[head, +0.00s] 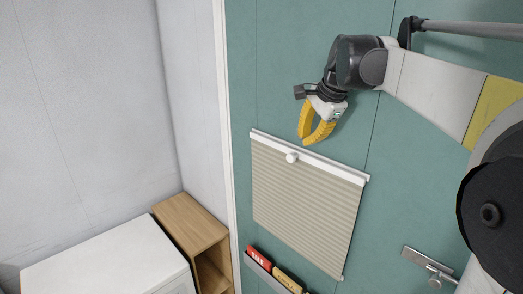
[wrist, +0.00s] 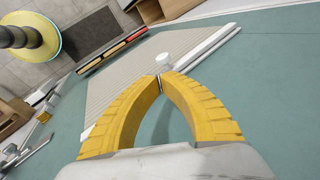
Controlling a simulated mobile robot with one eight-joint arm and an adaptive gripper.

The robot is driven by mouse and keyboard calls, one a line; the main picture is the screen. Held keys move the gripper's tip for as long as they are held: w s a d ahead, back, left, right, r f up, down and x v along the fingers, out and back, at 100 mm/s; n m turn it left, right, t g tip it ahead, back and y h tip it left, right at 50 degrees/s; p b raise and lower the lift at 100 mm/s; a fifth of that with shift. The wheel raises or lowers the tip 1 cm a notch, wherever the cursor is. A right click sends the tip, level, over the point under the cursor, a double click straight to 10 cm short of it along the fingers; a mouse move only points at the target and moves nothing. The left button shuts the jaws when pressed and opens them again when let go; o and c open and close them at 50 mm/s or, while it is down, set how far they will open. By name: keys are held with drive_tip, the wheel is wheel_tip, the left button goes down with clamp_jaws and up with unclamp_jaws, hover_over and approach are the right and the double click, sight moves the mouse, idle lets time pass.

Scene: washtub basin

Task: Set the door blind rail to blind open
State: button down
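The door blind (head: 305,205) is a beige pleated panel on the green door, spread out below its white rail (head: 335,168). A round white knob (head: 292,157) sticks out from the rail. My gripper (head: 303,142) has yellow fingers and is above the knob, apart from it. In the wrist view, the fingertips (wrist: 161,79) meet with nothing between them. The knob (wrist: 164,60) shows just beyond the tips, with the rail (wrist: 212,44) to its right and the pleated blind (wrist: 125,75) to its left.
A door rack (head: 270,268) with red and yellow items sits below the blind. A metal door handle (head: 430,263) is at lower right, and a grey bar (head: 470,29) at top right. A wooden shelf (head: 192,222) and a white-topped unit (head: 110,262) stand at left.

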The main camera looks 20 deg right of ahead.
sight(295, 158)
drive_tip(key=p+x, duration=0.1)
drive_tip(key=x, duration=0.6)
drive_tip(key=shift+w+f, duration=0.15)
drive_tip(key=shift+f, duration=0.05)
wheel_tip(295, 158, down, 40)
drive_tip(key=b, duration=2.4)
drive_tip(key=shift+r+b, duration=0.2)
drive_tip(key=shift+b, duration=0.15)
drive_tip(key=shift+r, duration=0.15)
drive_tip(key=p+v, duration=0.4)
drive_tip(key=v, duration=0.9)
drive_tip(key=shift+s+r, duration=0.25)
drive_tip(key=shift+r, duration=0.05)
